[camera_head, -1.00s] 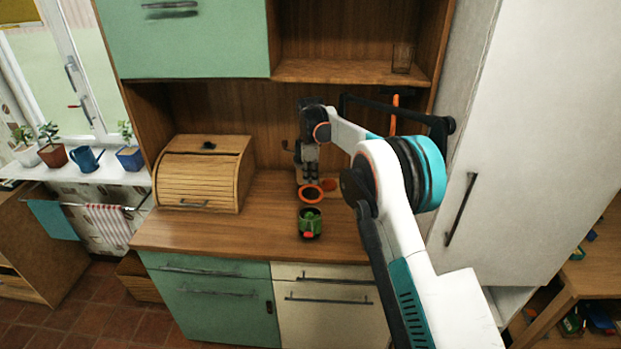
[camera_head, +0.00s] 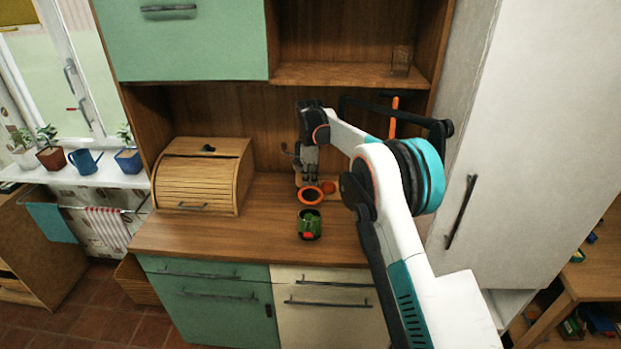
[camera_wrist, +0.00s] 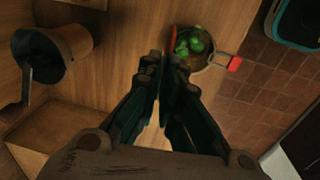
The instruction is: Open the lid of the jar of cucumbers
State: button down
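The jar of cucumbers (camera_head: 310,226) stands on the wooden counter near its front edge, with a small red part on its front side. In the wrist view the jar (camera_wrist: 195,46) is at the upper middle, just beyond my fingertips, with green cucumbers showing. A red tab (camera_wrist: 234,63) on a wire clasp sticks out at its right. I cannot clearly tell how the lid sits. My gripper (camera_wrist: 163,72) points down with its fingertips together and nothing visible between them. In the head view it is behind the jar, apart from it.
An orange-rimmed object (camera_head: 311,195) stands behind the jar, near my gripper. A grinder with a crank (camera_wrist: 57,52) is at the left of the wrist view. A wooden bread box (camera_head: 203,177) stands at the counter's left. Counter between bread box and jar is clear.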

jog(key=shift+f, duration=0.1)
jog(key=c, duration=2.1)
grip_release()
jog(key=shift+w+f, duration=0.1)
jog(key=r, duration=0.4)
jog(key=s+r, duration=0.1)
jog(key=r, duration=0.7)
jog(key=shift+s, duration=0.15)
